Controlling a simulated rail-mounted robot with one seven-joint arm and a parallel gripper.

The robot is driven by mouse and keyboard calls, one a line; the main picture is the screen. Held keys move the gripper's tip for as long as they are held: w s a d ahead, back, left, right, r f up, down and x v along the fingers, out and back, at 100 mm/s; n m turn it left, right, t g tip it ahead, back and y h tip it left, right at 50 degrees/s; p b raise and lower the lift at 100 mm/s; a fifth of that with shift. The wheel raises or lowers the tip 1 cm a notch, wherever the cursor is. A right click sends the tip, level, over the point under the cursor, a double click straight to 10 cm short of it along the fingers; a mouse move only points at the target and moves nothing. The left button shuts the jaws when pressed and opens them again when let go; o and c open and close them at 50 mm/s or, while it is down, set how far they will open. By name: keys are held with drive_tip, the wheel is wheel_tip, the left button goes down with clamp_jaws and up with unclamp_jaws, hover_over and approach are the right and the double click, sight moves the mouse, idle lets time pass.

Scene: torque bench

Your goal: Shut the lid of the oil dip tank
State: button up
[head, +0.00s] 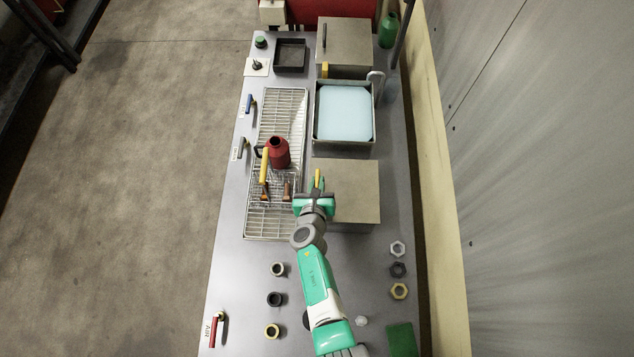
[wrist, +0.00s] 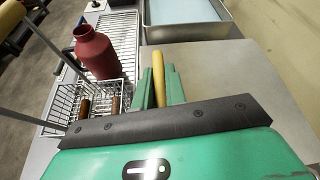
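My gripper (head: 317,183) is at the left edge of a flat beige-grey lid (head: 352,185) on the near tank. In the wrist view its green fingers (wrist: 160,88) lie close on both sides of a yellow bar handle (wrist: 158,72) and appear shut on it. The lid (wrist: 225,75) looks flat and level, and the inside under it is hidden. Behind it stands an open tank (head: 316,118) with pale blue contents. A further boxy tank with a beige top (head: 350,40) and a black handle is at the back. No label shows which tank holds oil.
A red bottle (head: 279,153) and wire baskets with a yellow handle (head: 264,165) stand on the wire rack (head: 290,105), left of my gripper. Several nuts (head: 398,248) and rings (head: 278,269) lie on the near bench. A dark tray (head: 290,55) is at the back left.

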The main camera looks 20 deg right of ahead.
drive_tip(key=o, duration=0.4)
drive_tip(key=p+v, duration=0.4)
drive_tip(key=v, duration=0.2)
drive_tip(key=shift+s+a+r, duration=0.1)
drive_tip(key=shift+s+r, duration=0.2)
drive_tip(key=shift+r, duration=0.05)
drive_tip(key=shift+s+a+r, duration=0.1)
drive_tip(key=shift+s+a, duration=0.15)
drive_tip(key=shift+s, duration=0.25)
